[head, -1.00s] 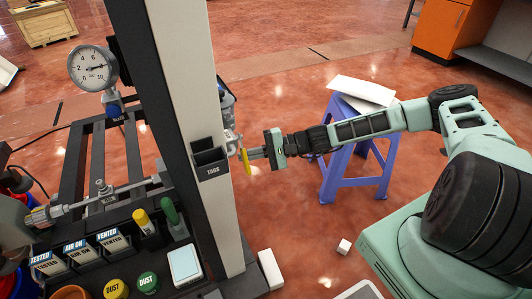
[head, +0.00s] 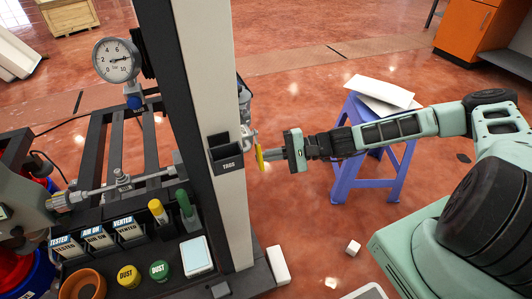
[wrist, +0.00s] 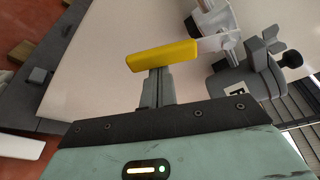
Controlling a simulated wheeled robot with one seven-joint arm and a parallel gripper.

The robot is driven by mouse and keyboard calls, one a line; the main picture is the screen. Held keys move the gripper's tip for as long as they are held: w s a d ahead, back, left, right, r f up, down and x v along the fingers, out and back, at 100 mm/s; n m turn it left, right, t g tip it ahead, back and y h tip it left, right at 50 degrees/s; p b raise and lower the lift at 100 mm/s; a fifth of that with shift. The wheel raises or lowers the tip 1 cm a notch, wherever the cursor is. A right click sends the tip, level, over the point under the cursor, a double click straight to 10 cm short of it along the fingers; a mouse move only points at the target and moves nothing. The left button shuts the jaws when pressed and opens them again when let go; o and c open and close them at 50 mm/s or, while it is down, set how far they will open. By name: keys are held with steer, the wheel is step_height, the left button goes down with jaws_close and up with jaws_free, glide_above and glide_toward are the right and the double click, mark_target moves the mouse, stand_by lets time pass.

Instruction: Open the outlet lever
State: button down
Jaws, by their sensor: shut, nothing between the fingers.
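The outlet lever is a yellow handle (head: 259,159) beside the right face of the tall post, seen nearly edge-on in the head view. In the wrist view the yellow lever (wrist: 162,58) lies roughly level, rising slightly to the right, where a pale arm joins it to a metal fitting (wrist: 215,25). My gripper (head: 268,154) reaches in from the right at the lever. Its fingers (wrist: 157,82) are closed together, with their tips at the lever's lower edge near its middle. Nothing is between them. I cannot tell whether they touch the lever.
A black TAGS holder (head: 225,155) is on the post (head: 215,100) just left of the lever. A grey valve body (wrist: 245,78) with a knob is close to the right of my fingers. A purple stool (head: 345,180) stands behind my arm. A pressure gauge (head: 117,60) is at left.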

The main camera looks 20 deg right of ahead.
steer(key=shift+s+r+p, duration=0.2)
steer(key=shift+r+p, duration=0.05)
steer(key=shift+p, duration=0.3)
steer(key=s+r+m+g+h+p, duration=0.1)
steer(key=s+r+m+g+p, duration=0.3)
steer(key=m+p, duration=0.4)
steer(key=s+r+p, duration=0.1)
steer(key=p, duration=0.6)
steer(key=shift+p, duration=0.35)
steer(key=shift+r, duration=0.2)
